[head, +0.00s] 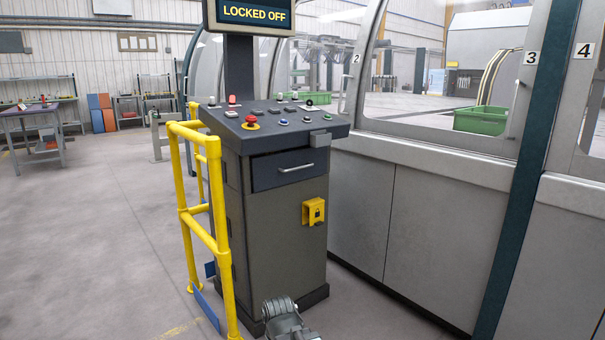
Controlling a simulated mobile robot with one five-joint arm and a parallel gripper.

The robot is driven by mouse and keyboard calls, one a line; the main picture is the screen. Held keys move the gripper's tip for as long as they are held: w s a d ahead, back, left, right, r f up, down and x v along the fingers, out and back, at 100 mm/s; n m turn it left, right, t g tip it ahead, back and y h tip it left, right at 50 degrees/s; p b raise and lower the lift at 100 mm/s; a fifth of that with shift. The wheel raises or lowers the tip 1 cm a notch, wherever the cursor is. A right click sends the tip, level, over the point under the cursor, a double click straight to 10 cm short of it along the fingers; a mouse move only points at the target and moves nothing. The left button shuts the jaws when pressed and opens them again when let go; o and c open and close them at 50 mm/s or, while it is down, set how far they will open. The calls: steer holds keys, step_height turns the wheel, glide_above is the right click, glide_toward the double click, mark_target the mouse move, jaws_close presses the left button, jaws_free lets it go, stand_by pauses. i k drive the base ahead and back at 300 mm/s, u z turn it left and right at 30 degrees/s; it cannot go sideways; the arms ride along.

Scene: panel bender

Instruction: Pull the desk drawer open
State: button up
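The desk drawer (272,175) is a dark grey front at the top of the control desk (275,230), just under the sloping button panel. It looks shut, flush with the cabinet. Its pale bar handle (297,168) runs across the front. My gripper (285,315) shows at the bottom edge, low in front of the desk's foot and well below the drawer. It is apart from the handle. Its fingers cannot be made out, so its opening is unclear.
A yellow rail (215,200) stands close along the desk's left side. A yellow padlock box (313,211) sticks out below the drawer. The grey machine enclosure (440,220) runs along the right. A screen (252,14) above reads LOCKED OFF. Open floor lies at left.

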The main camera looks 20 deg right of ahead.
mark_target(278, 169)
steer(key=u, duration=0.25)
steer(key=i, duration=0.6)
steer(key=u, duration=0.5)
steer(key=i, duration=0.75)
steer(key=z, duration=0.15)
